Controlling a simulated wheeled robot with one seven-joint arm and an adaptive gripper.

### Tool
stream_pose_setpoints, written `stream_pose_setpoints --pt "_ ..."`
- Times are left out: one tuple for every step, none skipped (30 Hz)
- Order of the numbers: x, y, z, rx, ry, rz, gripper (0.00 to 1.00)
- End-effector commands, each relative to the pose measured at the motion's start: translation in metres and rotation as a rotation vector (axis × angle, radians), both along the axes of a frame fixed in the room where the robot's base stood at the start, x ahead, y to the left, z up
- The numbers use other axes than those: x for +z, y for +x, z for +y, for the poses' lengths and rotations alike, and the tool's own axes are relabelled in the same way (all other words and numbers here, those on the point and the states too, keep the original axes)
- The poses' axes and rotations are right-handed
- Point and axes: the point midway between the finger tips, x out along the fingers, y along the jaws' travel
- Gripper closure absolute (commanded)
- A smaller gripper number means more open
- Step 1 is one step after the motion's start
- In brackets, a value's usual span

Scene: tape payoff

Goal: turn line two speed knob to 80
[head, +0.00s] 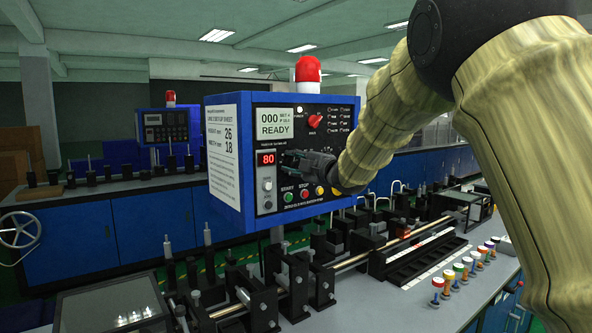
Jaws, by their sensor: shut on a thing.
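A blue control box (230,200) with a black front panel stands in the middle of the head view. A small red display (267,158) on the panel reads 80. My gripper (287,158) reaches in from the right, its fingertips at the panel just right of this display. It is shut on the speed knob, which the fingers hide. A red selector knob (315,121) sits higher on the panel, apart from my gripper. The white screen (275,123) reads "000" and "READY".
Green (289,197), red (305,194) and yellow (320,191) buttons sit just below my gripper. A red beacon (307,70) tops the box. Rollers and black fixtures (290,280) fill the bench below. Another blue box (165,127) stands behind at left.

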Motion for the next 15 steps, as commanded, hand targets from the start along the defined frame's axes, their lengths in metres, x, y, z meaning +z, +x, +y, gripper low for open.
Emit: stream_pose_setpoints --pt "-0.0043 -0.0022 0.0042 0.007 -0.006 0.0 0.93" --pt "-0.0043 -0.0023 0.0042 0.008 -0.008 0.001 0.93" --pt "-0.0045 -0.0023 0.0042 0.008 -0.009 -0.001 0.93" --pt "-0.0046 -0.0023 0.0042 0.008 -0.01 -0.001 0.93" --pt "-0.0048 -0.0023 0.0042 0.008 -0.011 0.0 0.93" --pt "-0.0051 -0.0024 0.0043 0.008 -0.011 0.0 0.93" --pt "-0.0053 -0.0024 0.0043 0.008 -0.011 0.0 0.93" --pt "-0.0055 -0.0024 0.0044 0.008 -0.011 0.001 0.93" --pt "-0.0058 -0.0024 0.0044 0.008 -0.011 0.001 0.93" --pt "-0.0061 -0.0025 0.0044 0.008 -0.011 0.001 0.93" --pt "-0.0063 -0.0025 0.0045 0.008 -0.011 0.002 0.93" --pt "-0.0066 -0.0025 0.0044 0.008 -0.011 0.002 0.93" --pt "-0.0068 -0.0025 0.0045 0.007 -0.011 0.002 0.93" --pt "-0.0071 -0.0026 0.0044 0.008 -0.011 0.003 0.64" --pt "-0.0074 -0.0025 0.0041 0.008 -0.011 0.003 0.56"
